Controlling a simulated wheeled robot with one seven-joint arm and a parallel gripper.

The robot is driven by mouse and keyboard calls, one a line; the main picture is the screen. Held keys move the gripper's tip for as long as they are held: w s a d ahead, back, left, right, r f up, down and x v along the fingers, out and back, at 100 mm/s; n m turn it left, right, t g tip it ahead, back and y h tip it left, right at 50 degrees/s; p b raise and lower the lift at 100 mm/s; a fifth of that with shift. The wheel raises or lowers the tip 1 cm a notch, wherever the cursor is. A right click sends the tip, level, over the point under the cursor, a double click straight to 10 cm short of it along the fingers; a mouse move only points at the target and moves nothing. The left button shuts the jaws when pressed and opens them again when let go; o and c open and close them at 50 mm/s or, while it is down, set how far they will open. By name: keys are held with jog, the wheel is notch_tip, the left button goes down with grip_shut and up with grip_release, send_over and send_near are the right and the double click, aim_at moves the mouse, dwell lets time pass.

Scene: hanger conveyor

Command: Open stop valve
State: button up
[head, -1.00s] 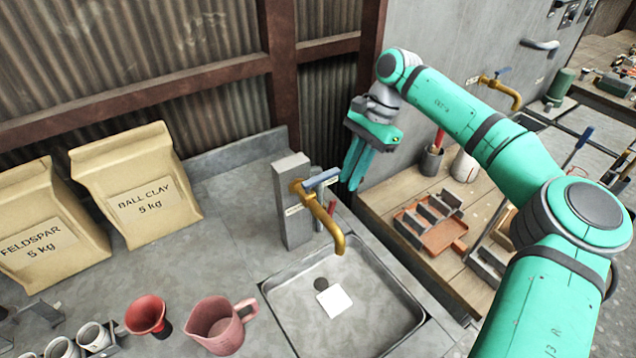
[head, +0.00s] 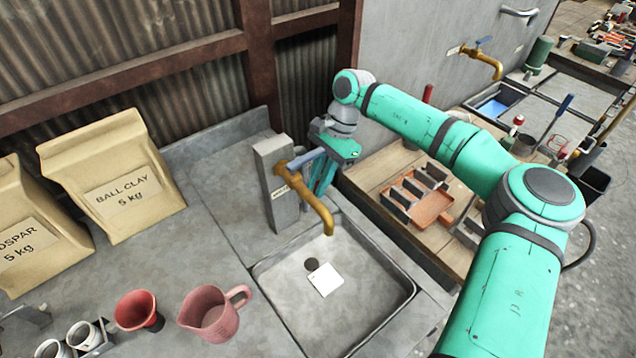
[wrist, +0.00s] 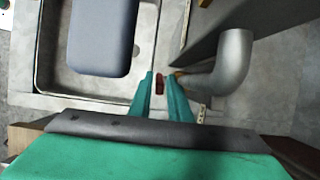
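A brass tap (head: 318,203) with a blue-grey lever (head: 301,161) stands on a grey post over the sink. My gripper (head: 318,185) points down just behind and right of the tap, which partly hides its fingers. In the wrist view my gripper (wrist: 162,78) has its teal fingers apart. A small red piece (wrist: 160,85), perhaps the stop valve's handle, shows between the fingertips with gaps on either side; I cannot tell its depth. A grey pipe elbow (wrist: 233,65) is just right of the fingers. A blue-grey block (wrist: 103,35), likely the tap lever, looms close at upper left.
The sink (head: 262,277) holds a white square (head: 325,280). A pink jug (head: 213,312), a red cup (head: 138,311) and a Ball Clay bag (head: 115,180) stand to the left. A wooden bench with an orange tray (head: 432,208) is to the right. The corrugated wall is close behind.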

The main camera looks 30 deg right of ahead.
jog(key=shift+f, duration=0.15)
jog(key=shift+w, duration=0.1)
grip_shut()
jog(key=shift+a, duration=0.2)
jog(key=shift+a+h, duration=0.2)
jog(key=shift+h, duration=0.2)
grip_release()
jog(key=shift+s, duration=0.2)
